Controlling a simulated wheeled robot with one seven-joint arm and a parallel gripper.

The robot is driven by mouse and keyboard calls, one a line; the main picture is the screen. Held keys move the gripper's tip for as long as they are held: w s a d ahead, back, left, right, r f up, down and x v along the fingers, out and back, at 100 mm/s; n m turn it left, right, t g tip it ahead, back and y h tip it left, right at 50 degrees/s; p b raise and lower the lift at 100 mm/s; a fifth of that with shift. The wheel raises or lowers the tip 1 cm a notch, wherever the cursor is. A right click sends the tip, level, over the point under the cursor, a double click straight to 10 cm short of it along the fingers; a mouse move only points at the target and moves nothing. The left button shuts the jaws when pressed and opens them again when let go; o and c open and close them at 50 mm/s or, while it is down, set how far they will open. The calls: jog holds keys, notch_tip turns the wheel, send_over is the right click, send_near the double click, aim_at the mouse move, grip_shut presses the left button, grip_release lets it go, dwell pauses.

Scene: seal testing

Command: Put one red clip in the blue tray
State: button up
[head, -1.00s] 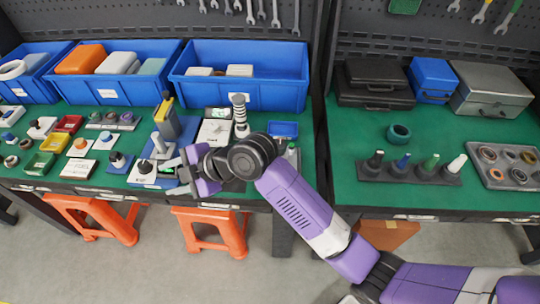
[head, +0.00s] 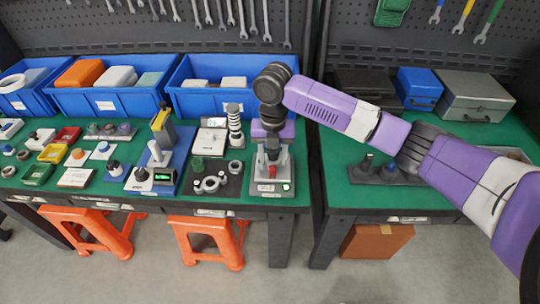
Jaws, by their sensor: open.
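My gripper (head: 272,162) points down over a small grey scale-like device (head: 268,188) with a lit green display, near the right end of the left bench. Its jaws are open. A small red piece (head: 271,171), possibly a red clip, shows between or just below the fingertips; its shape is too small to make out, and I cannot tell whether the fingers touch it. The small blue tray seen earlier behind this device is now hidden by my gripper and wrist.
Large blue bins (head: 212,101) line the back of the bench. Left of my gripper stand a ringed column (head: 234,125), a black fixture plate with metal rings (head: 210,184) and a blue-based tester (head: 155,178). My arm spans the right bench.

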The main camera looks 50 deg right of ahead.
aim_at(272, 169)
jog(key=shift+f+p, duration=0.45)
jog(key=shift+f, duration=2.9)
grip_shut()
